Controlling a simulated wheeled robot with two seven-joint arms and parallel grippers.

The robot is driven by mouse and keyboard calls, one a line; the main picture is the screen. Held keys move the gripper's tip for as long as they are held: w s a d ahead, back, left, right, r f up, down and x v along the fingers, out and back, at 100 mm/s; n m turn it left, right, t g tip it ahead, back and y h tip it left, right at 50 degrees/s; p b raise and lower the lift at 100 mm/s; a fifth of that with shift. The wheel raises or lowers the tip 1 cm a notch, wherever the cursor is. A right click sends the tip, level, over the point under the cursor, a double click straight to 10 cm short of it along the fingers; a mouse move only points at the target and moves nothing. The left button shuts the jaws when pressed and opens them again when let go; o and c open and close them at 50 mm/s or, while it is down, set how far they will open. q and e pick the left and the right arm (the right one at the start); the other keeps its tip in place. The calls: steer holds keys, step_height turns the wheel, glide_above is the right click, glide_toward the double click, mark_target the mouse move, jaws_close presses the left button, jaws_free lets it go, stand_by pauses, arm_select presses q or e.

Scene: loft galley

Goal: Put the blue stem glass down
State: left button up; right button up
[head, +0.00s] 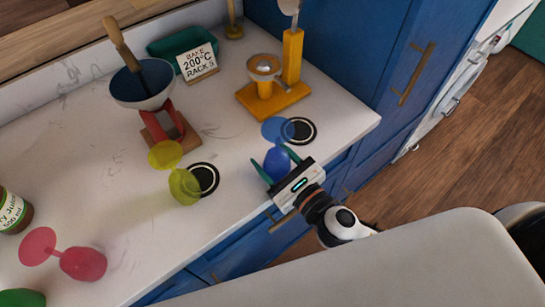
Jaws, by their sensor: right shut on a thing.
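The blue stem glass (276,166) is upside down, its round foot at the top and its bowl below. My right gripper (275,168) is shut on its bowl, near the front edge of the white counter (110,165). A black disc with a white ring (301,131) lies just behind and right of the glass, and the blue foot overlaps it in the picture. I cannot tell whether the glass touches the counter. My left gripper is out of view.
A yellow-green glass (184,187) stands upside down by another ringed disc (207,178). A red glass (84,264) is further left. Behind are a bowl on a red stand (144,92), a sign (197,62) and a yellow stand (292,58).

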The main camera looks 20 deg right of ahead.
steer(key=shift+f, duration=0.15)
steer(key=o, duration=0.7)
steer(key=shift+c, duration=0.2)
steer(key=o, duration=0.4)
